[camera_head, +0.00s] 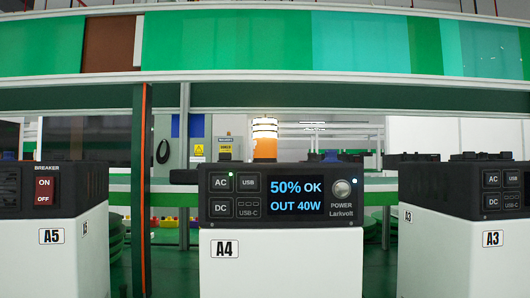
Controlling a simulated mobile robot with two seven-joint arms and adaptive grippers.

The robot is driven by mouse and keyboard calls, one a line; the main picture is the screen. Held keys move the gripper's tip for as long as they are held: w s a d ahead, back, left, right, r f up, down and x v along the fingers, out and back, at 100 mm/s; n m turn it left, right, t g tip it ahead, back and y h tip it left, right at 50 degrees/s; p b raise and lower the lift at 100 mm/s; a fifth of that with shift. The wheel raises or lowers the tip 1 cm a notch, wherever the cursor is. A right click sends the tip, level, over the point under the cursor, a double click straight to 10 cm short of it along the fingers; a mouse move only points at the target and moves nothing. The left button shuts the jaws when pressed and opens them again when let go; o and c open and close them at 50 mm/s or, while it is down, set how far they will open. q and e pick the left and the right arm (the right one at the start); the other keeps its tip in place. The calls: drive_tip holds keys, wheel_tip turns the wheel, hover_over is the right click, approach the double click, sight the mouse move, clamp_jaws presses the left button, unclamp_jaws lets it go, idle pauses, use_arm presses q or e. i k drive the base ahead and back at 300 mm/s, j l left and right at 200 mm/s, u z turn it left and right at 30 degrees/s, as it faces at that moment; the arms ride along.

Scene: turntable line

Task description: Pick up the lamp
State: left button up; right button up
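A lamp-like thing (265,136) shows behind the middle power unit, with a bright white banded top and an orange lower part. Its base is hidden behind the power unit's top, so I cannot tell what it stands on. Neither of my grippers is in view.
Power unit A4 (280,262) stands in front, its display reading "50% OK, OUT 40W". Unit A5 (80,255) is at the left and unit A3 (450,255) at the right, with gaps between.

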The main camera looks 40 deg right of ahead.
sight(265, 131)
drive_tip(key=l+z, duration=0.15)
drive_tip(key=z, duration=1.1)
drive_tip(key=i+j, duration=0.05)
